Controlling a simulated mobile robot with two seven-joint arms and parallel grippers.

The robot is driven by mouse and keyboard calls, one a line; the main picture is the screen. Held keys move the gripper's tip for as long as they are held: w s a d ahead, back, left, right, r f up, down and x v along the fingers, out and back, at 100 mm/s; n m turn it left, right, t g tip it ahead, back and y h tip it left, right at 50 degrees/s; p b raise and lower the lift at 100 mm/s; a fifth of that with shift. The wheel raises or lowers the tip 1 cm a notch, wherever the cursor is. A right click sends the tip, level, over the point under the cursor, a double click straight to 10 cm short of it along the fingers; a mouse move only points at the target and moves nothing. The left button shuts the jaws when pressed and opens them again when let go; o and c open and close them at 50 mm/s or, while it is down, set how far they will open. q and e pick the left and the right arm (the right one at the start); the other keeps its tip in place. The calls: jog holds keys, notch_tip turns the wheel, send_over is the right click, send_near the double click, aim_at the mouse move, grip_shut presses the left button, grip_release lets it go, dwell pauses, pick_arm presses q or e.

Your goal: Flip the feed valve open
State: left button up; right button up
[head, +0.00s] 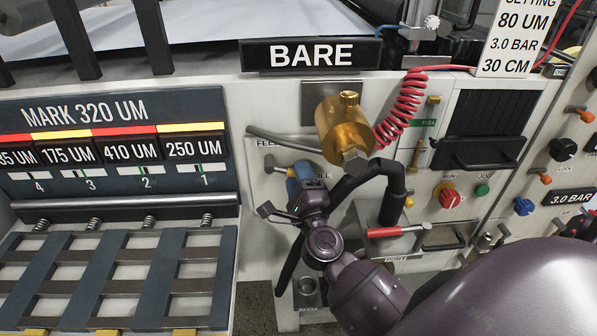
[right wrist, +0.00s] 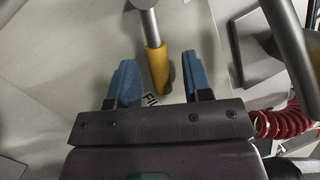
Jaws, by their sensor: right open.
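My right gripper (head: 298,180) is in front of the machine's pale panel, below a brass valve-like body (head: 335,125) with a knob on top. A silver lever with a yellow grip (right wrist: 157,68) shows in the right wrist view. The grip lies between the two blue fingers of my open right gripper (right wrist: 160,85), with gaps on both sides. In the head view the gripper mostly hides this grip. A partly covered label starting "FEE" (head: 267,143) is on the panel. I cannot tell whether the valve is open. My left gripper is not in view.
A silver bar (head: 284,140) runs beside the brass body. A black bent pipe (head: 393,196), a red coiled hose (head: 400,108) and a red-handled lever (head: 397,231) are close to the right. A slatted rack (head: 120,262) fills the left.

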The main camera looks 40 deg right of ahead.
jog(key=shift+w+d+r, duration=0.15)
jog(key=shift+w, duration=0.25)
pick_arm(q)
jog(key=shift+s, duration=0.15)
pick_arm(e)
jog(key=c, duration=0.4)
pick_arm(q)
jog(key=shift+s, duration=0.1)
pick_arm(e)
grip_shut()
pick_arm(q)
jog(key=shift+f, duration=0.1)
pick_arm(e)
jog(key=shift+w, duration=0.1)
